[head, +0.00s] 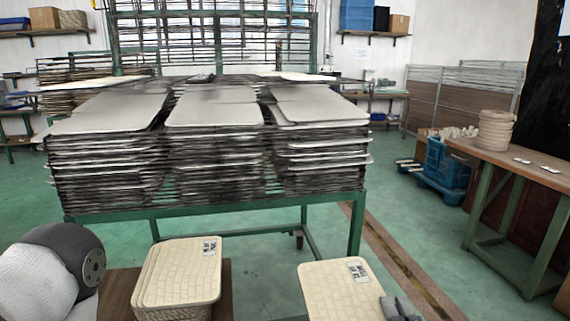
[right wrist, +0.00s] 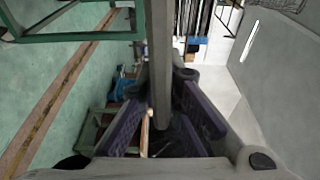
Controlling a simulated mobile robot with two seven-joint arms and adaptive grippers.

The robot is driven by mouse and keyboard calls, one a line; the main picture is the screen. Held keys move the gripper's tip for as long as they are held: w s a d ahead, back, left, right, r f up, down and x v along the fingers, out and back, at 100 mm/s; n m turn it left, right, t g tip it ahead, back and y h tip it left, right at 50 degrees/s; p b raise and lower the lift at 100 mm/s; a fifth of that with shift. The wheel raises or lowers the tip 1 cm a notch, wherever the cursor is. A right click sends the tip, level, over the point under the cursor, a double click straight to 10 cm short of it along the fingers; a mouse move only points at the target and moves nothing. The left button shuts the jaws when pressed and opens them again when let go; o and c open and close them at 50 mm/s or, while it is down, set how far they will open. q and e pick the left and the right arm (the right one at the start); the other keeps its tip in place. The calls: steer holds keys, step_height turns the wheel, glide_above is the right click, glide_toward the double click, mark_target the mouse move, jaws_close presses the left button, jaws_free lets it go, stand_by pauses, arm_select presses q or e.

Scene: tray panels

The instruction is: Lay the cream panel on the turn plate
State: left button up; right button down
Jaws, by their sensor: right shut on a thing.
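A cream panel (head: 338,290) with a woven-looking pattern and a black-and-white label shows at the bottom right of the head view. My right gripper (head: 402,312) is shut on its right edge, partly cut off by the frame. In the right wrist view the panel (right wrist: 160,60) appears edge-on as a long grey strip between the purple-padded fingers (right wrist: 160,112). A stack of similar cream panels (head: 182,272) lies at the lower middle left, its top one also labelled. I cannot make out a turn plate. My left gripper is out of view; only part of my left arm shows.
The stack stands on a brown surface (head: 118,292). A green-framed rack (head: 200,211) with piles of grey trays stands behind. A green-legged wooden bench (head: 510,158) and blue crates (head: 446,165) are at the right. Open floor lies between rack and bench.

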steer(key=shift+r, duration=0.1)
steer(key=shift+f, duration=0.25)
stand_by(0.3)
steer(key=shift+s, duration=0.2)
steer(key=s+f, duration=0.2)
steer(key=s, duration=0.5)
steer(key=w, duration=0.2)
steer(key=w+r, duration=0.1)
steer(key=w, duration=0.2)
steer(key=w+r, duration=0.1)
steer(key=w, duration=0.1)
steer(key=shift+w+r, duration=0.2)
steer(key=shift+r, duration=0.05)
steer(key=shift+f, duration=0.15)
